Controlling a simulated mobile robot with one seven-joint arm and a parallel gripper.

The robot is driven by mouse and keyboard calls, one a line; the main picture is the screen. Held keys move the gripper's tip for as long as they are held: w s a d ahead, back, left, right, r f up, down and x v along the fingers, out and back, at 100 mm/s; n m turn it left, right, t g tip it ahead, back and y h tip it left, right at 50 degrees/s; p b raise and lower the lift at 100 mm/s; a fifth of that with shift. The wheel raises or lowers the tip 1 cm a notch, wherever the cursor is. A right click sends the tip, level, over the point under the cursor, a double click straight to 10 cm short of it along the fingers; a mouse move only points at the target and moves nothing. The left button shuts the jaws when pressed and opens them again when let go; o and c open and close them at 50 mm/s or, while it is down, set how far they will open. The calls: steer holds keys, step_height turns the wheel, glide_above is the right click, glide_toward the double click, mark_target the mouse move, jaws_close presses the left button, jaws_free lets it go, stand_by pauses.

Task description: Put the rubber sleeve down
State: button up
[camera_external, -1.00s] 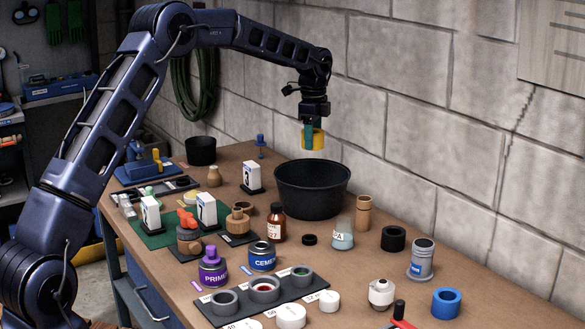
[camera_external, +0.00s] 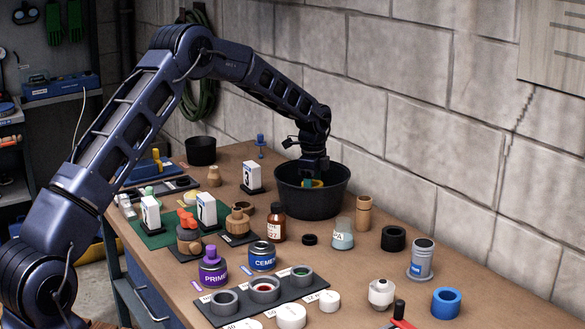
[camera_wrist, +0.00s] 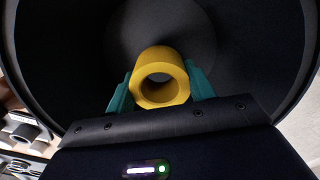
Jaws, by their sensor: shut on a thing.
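The rubber sleeve is a yellow ring with a round hole through it (camera_wrist: 160,64). In the wrist view it sits between the two teal fingers of my gripper (camera_wrist: 160,88), which are shut on it. In the external view my gripper (camera_external: 312,182) reaches down inside the black tub (camera_external: 312,205), and only a little of the yellow sleeve shows above the near rim. The tub's dark inside surrounds the sleeve in the wrist view. I cannot tell whether the sleeve touches the tub's floor.
An amber bottle (camera_external: 276,223), a glass jar (camera_external: 343,234) and a wooden cylinder (camera_external: 363,213) stand close in front of the tub. A block wall (camera_external: 400,150) rises behind it. A smaller black pot (camera_external: 201,150) stands at the back left. The bench's right part has bare patches.

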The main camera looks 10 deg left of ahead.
steer(key=shift+f, duration=1.2)
steer(key=o, duration=1.2)
steer(key=shift+f, duration=0.15)
steer(key=shift+c, duration=0.2)
